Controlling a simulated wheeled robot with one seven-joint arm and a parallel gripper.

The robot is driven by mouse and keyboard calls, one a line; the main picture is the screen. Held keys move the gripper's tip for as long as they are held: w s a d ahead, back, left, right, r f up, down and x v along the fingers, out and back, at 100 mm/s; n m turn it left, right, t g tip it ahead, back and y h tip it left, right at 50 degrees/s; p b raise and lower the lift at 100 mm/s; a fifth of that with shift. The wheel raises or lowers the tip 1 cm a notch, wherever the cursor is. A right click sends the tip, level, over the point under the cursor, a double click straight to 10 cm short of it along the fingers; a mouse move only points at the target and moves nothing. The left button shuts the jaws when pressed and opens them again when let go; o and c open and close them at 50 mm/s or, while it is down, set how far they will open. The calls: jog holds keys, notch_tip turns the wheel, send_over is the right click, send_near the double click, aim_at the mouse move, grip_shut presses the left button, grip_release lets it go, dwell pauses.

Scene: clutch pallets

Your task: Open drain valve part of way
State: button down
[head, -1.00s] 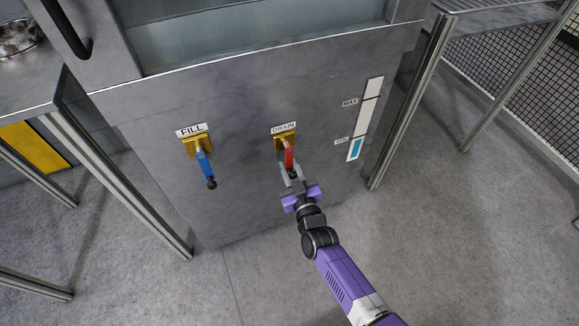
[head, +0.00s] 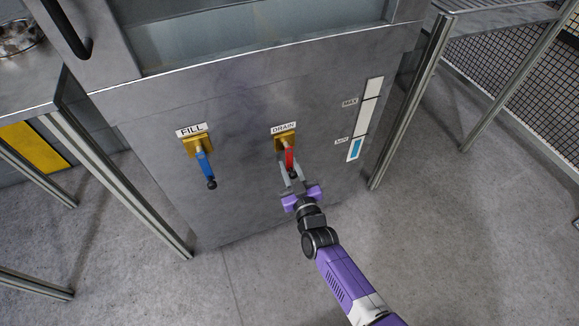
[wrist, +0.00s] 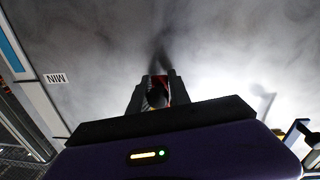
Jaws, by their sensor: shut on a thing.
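The drain valve has a brass body (head: 284,137) under a DRAIN label on the grey tank front. Its red handle (head: 289,157) points down and ends in a dark tip. My gripper (head: 291,172) is shut on the red handle's lower part, one finger on each side. In the wrist view, the handle's dark round end (wrist: 157,96) sits between the fingers, with a little red showing behind it. The rest of the handle is hidden there.
A fill valve with a blue handle (head: 205,167) hangs down to the left. A level gauge (head: 365,118) marked MAX and MIN is at the right, blue near its bottom. Metal legs (head: 412,105) flank the tank. The floor in front is clear.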

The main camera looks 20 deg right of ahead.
aim_at(301, 148)
jog(key=d+n, duration=0.1)
jog(key=n, duration=0.1)
jog(key=d+n+b, duration=0.1)
jog(key=d+n, duration=0.1)
jog(key=n, duration=0.1)
jog(key=shift+d+r, duration=0.25)
jog(key=shift+r, duration=0.15)
jog(key=shift+d+r+n+t, duration=0.15)
jog(key=shift+d+r+n, duration=0.2)
jog(key=shift+n, duration=0.35)
jog(key=shift+d+r+n+t, duration=0.15)
jog(key=shift+d+n, duration=0.25)
jog(key=shift+n, duration=0.3)
jog(key=c, duration=1.3)
grip_release()
jog(key=shift+o, duration=0.2)
jog(key=s+p, duration=0.1)
jog(key=s, duration=0.7)
jog(key=shift+a+f, duration=0.15)
jog(key=shift+a, duration=0.05)
